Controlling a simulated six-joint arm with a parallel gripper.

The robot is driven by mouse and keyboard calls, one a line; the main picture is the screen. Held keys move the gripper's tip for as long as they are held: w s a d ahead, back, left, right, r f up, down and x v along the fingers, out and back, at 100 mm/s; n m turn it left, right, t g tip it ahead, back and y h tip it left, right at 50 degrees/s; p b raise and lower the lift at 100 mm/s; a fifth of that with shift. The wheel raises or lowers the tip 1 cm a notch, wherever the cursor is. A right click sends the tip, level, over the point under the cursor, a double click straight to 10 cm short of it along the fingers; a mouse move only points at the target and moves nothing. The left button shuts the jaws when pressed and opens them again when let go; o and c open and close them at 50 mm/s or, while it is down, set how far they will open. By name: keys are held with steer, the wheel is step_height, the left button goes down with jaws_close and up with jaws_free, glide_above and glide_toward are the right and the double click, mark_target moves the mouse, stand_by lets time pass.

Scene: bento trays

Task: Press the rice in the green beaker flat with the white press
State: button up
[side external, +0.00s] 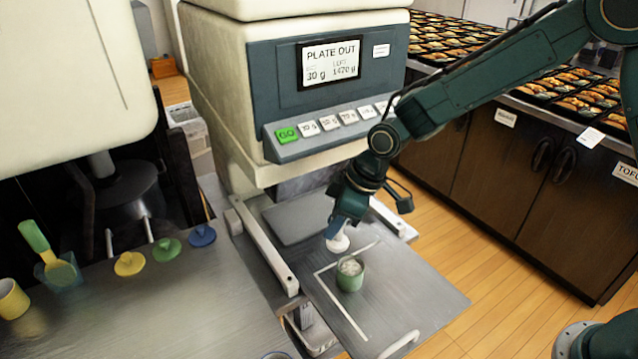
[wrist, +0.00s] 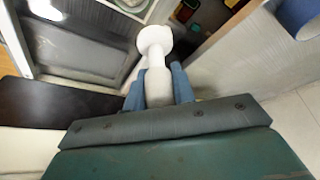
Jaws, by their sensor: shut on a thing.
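The green beaker (side external: 350,279) stands upright on the grey metal plate inside a white corner marking. White rice (side external: 350,266) shows at its top. My gripper (side external: 335,228) is shut on the white press (side external: 338,243) and holds it just above and slightly left of the beaker in the side view. The press looks apart from the rice, though the depth is hard to judge. In the wrist view, the blue fingers of my gripper (wrist: 160,88) clasp the white press (wrist: 155,42) by its handle. The beaker is not clearly seen in the wrist view.
A dispensing machine (side external: 325,75) with a display stands behind the plate (side external: 415,285). Yellow (side external: 130,263), green (side external: 167,249) and blue (side external: 202,235) presses lie on the left counter (side external: 150,315). A yellow cup (side external: 12,298) and a blue container with a scoop (side external: 62,273) stand at far left.

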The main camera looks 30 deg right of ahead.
steer(key=shift+s+d+f, duration=0.1)
steer(key=shift+d+f, duration=0.15)
steer(key=shift+d, duration=0.7)
steer(key=shift+s+d+f, duration=0.1)
steer(key=shift+d+f, duration=0.1)
steer(key=shift+d, duration=0.75)
steer(key=shift+f, duration=0.2)
steer(key=shift+f, duration=2.25)
steer(key=shift+f, duration=2.7)
stand_by(1.0)
